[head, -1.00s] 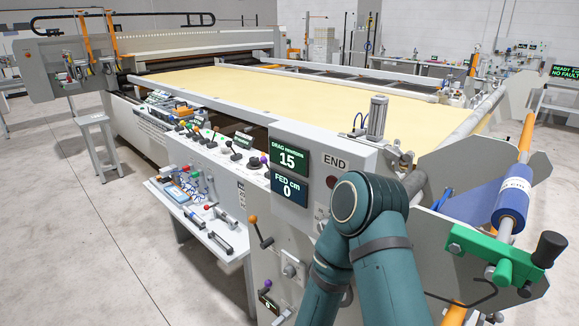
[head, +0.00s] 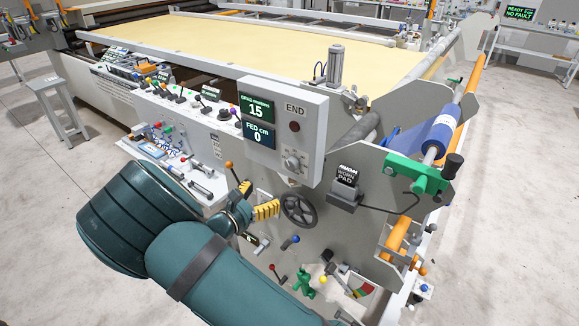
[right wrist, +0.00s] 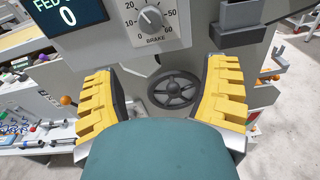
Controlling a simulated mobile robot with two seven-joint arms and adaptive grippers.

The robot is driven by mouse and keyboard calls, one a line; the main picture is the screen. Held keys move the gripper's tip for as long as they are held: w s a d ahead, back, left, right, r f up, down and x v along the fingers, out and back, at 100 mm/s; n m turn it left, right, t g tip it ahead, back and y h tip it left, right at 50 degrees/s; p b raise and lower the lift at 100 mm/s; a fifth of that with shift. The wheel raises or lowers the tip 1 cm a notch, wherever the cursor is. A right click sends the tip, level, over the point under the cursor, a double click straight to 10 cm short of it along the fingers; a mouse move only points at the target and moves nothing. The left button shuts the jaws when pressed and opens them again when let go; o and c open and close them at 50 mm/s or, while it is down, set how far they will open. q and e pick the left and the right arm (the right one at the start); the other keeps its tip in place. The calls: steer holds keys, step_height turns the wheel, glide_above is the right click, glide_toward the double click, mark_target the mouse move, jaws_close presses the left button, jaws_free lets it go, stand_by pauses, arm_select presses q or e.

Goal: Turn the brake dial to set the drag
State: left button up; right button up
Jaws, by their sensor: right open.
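The brake dial (head: 291,162) is a grey knob on the END control box (head: 312,140), below a round dark red button. In the right wrist view the dial (right wrist: 151,17) is at the top, over the word BRAKE, with its pointer to the upper left. The drag display (head: 256,109) reads 15 newtons. My right gripper (head: 256,199) is open and empty, below and left of the dial, not touching it. In the right wrist view its yellow fingers (right wrist: 165,68) are spread wide, below the dial. My left gripper is out of view.
A black handwheel (head: 298,210) sits just below the box, close to my right gripper. The fed display (head: 260,134) reads 0 cm. Levers and a tool tray (head: 172,165) are left.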

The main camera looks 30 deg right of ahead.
mark_target(289, 164)
steer(key=shift+t, duration=0.4)
steer(key=x, duration=0.4)
steer(key=r+x, duration=0.1)
steer(key=x, duration=0.9)
steer(key=shift+w+a+r+p, duration=0.15)
steer(key=shift+w+r+p, duration=0.15)
steer(key=shift+r+p, duration=0.05)
steer(key=c, duration=1.2)
